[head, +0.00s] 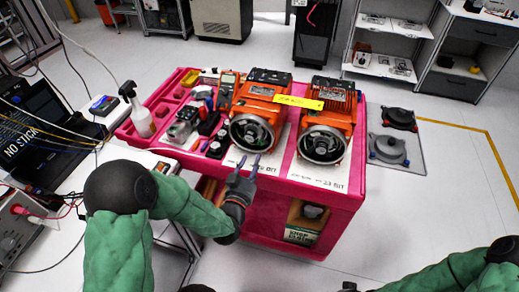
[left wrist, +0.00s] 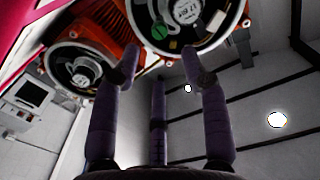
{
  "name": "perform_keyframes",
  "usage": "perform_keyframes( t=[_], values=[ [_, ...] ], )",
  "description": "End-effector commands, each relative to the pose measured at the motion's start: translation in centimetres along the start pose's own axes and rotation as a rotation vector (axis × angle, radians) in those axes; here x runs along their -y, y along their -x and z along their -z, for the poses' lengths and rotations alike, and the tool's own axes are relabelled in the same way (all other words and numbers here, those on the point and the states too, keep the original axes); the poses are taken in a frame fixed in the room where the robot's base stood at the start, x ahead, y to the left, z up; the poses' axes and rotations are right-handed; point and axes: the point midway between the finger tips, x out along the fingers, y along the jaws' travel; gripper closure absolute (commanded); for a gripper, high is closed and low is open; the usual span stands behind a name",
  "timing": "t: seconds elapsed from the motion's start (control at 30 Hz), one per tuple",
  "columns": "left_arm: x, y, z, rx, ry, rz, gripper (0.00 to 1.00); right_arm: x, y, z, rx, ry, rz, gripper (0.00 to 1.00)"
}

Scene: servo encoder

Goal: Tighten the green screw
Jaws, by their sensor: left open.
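The green screw (left wrist: 159,31) shows in the left wrist view as a small green round head inside the open ring of a servo motor (left wrist: 187,14). In the head view the screw is too small to make out. The two orange servo motors, one on the left (head: 254,118) and one on the right (head: 323,120), lie on the pink cart (head: 337,197). My left gripper (head: 248,162) is open and empty in front of the left motor, its fingers pointing at it. In the left wrist view the fingertips (left wrist: 160,64) stand apart, with the screw between and beyond them. My right gripper is out of sight.

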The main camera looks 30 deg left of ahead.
Motion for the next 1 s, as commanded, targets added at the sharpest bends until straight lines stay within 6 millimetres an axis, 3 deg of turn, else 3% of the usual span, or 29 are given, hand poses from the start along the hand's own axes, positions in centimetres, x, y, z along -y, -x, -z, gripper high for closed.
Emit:
perform_keyframes(
  t=[0.2,0.4,0.83,0.87,1.0],
  values=[
    [0.0,-4.0,-0.2,0.0,0.001,0.0,0.55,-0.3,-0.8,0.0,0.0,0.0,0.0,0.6],
    [-0.1,-6.5,-0.2,0.001,0.001,-0.001,0.55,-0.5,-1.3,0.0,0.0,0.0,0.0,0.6],
    [0.0,-7.4,-0.1,0.002,0.001,0.0,0.55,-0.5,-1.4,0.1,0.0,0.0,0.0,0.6],
    [0.0,-7.4,-0.1,0.002,0.001,0.0,0.58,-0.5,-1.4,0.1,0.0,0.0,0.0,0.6],
    [0.0,-7.4,-0.1,0.002,0.001,0.0,0.98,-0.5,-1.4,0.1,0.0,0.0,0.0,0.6]
  ],
)
